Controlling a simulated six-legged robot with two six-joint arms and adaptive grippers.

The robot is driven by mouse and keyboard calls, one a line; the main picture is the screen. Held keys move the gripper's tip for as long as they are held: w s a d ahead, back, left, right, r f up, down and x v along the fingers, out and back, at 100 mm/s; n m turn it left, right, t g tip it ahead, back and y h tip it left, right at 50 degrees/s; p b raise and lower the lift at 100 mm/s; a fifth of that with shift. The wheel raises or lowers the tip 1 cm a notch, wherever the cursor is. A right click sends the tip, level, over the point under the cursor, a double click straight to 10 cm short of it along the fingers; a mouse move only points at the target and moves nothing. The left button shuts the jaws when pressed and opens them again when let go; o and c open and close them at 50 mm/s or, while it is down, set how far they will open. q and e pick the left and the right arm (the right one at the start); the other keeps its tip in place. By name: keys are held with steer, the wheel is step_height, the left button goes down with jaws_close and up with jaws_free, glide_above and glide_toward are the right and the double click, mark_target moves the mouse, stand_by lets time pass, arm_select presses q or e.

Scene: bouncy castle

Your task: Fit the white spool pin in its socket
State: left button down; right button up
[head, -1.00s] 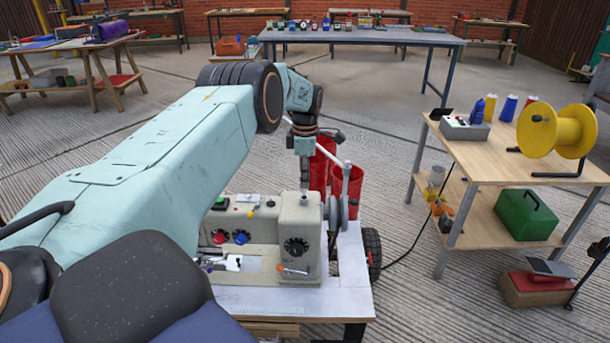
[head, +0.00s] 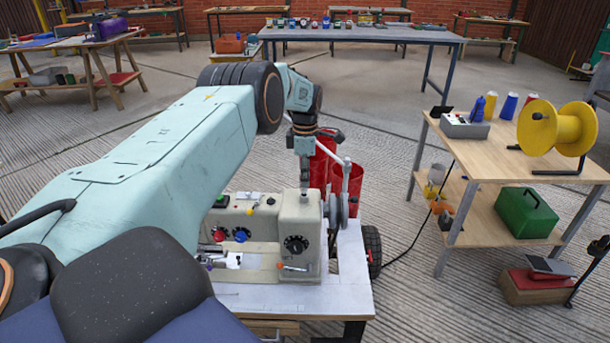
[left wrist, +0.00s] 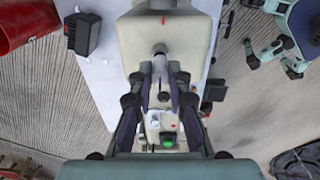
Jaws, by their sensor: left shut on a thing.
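My left gripper (head: 304,186) hangs pointing down over the right end of the beige sewing machine (head: 302,226). In the left wrist view its two dark fingers (left wrist: 161,78) are shut on the pale white spool pin (left wrist: 160,66). The pin's far end points at a small dark round spot, which looks like the socket (left wrist: 160,48), on the machine's top (left wrist: 190,38). The pin's end is very close to that spot. I cannot tell whether it has entered or is just above. In the head view the pin is too small to make out. My right gripper is not in view.
The machine stands on a pale table (head: 300,300). A wooden workbench (head: 500,158) with a yellow reel (head: 540,130) stands further right. The floor between is mostly clear.

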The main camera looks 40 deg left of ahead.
arm_select(q)
steer(key=shift+f+b, duration=0.3)
steer(key=shift+f, duration=0.25)
stand_by(0.4)
steer(key=c, duration=1.2)
jaws_free()
step_height(320, 180, up, 12)
steer(key=shift+f, duration=0.1)
